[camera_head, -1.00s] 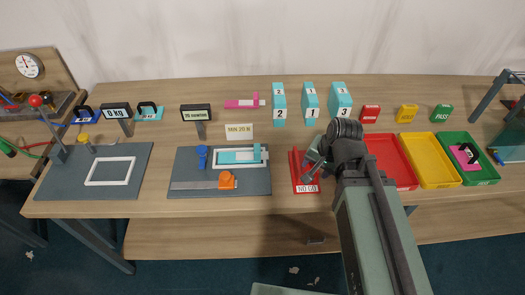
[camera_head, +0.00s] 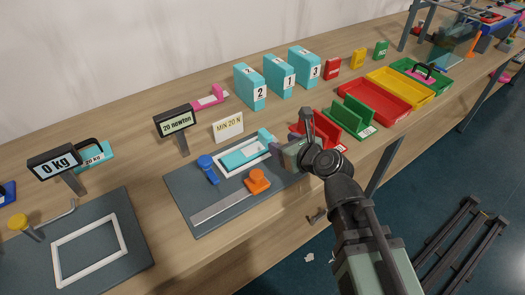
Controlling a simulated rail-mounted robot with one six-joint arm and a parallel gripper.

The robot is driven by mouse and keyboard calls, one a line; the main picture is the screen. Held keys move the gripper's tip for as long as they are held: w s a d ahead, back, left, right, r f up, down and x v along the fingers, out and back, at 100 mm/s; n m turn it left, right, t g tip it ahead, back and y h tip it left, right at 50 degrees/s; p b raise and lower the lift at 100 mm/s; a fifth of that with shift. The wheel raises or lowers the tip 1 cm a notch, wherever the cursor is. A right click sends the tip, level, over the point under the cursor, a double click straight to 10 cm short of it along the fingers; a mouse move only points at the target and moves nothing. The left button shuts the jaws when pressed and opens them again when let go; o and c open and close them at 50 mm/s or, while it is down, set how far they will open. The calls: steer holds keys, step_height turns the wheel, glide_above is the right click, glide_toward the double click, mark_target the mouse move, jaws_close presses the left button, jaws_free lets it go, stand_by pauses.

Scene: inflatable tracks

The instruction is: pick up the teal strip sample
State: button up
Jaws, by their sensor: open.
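The teal strip sample (camera_head: 243,154) lies flat in a white frame on a dark grey test board (camera_head: 188,188). A raised teal block (camera_head: 265,136) is at its right end. A blue clamp (camera_head: 207,168) stands at its left, and an orange slider (camera_head: 257,181) sits in front on a metal rail. My gripper (camera_head: 274,149) is just right of the strip's right end, low over the board's right side, with its jaws open. It holds nothing that I can see. Whether a finger touches the strip or block cannot be told.
A red holder (camera_head: 298,130) and a green holder (camera_head: 353,118) stand close behind and right of my gripper. A "20 newton" display (camera_head: 175,121) and a "MIN 20 N" sign (camera_head: 228,127) stand behind the board. Red (camera_head: 374,101) and yellow trays (camera_head: 400,88) are farther right.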

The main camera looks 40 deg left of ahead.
mark_target(264, 135)
steer(key=b+x, duration=0.3)
steer(key=x, duration=0.7)
steer(key=shift+w+a+f+b, duration=0.1)
steer(key=shift+a+f+b, duration=0.1)
steer(key=shift+b, duration=0.1)
steer(key=shift+d+r, duration=0.1)
steer(key=shift+d, duration=0.05)
steer(key=c, duration=1)
jaws_close()
step_height(264, 135, up, 20)
steer(key=p, duration=2)
